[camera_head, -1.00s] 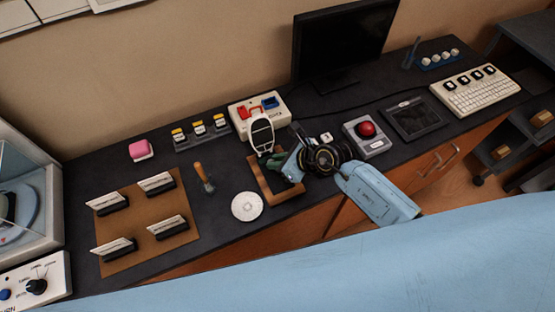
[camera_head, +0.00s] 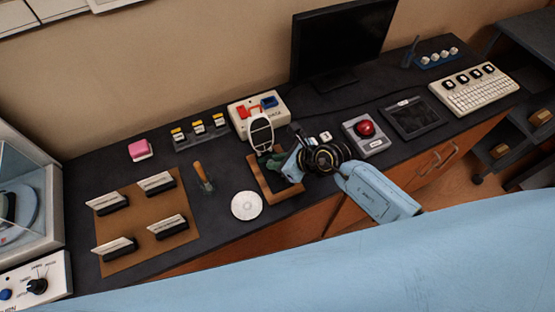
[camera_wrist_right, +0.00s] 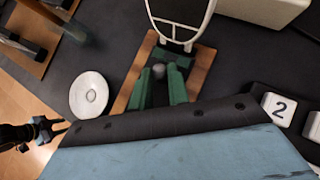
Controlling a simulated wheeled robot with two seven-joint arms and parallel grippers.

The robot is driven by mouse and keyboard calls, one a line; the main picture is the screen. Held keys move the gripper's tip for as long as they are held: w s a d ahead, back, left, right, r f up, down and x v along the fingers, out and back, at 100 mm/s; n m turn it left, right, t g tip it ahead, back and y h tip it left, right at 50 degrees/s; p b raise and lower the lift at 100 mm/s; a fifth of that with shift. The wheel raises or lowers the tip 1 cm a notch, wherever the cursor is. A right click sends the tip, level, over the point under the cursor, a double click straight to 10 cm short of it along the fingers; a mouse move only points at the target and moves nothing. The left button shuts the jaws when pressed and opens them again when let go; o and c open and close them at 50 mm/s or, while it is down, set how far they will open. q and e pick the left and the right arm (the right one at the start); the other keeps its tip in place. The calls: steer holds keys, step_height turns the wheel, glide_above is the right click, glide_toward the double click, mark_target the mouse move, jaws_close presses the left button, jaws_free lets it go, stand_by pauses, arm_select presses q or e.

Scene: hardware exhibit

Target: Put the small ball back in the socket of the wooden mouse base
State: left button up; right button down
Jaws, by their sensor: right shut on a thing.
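My right gripper (camera_head: 279,161) is over the wooden mouse base (camera_head: 254,176), a wood-rimmed frame with a dark inside, on the dark counter. In the right wrist view its green fingers (camera_wrist_right: 160,80) are shut on the small grey ball (camera_wrist_right: 158,71), which shows between the tips. The wooden base (camera_wrist_right: 203,68) lies below and behind the fingers there. The socket is hidden by the gripper, and I cannot tell whether the ball touches the base. What looks like my left gripper (camera_wrist_right: 42,131) shows small at the left of the right wrist view, its jaws unclear.
A white oval-framed piece (camera_head: 261,132) stands at the base's back edge. A red trackball box (camera_head: 367,134) is at right. The counter's front edge is close.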

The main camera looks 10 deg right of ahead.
steer(key=shift+f, duration=0.15)
stand_by(0.6)
steer(key=c, duration=0.9)
jaws_free()
steer(key=shift+o, duration=0.2)
step_height(320, 180, up, 7)
steer(key=p, duration=0.7)
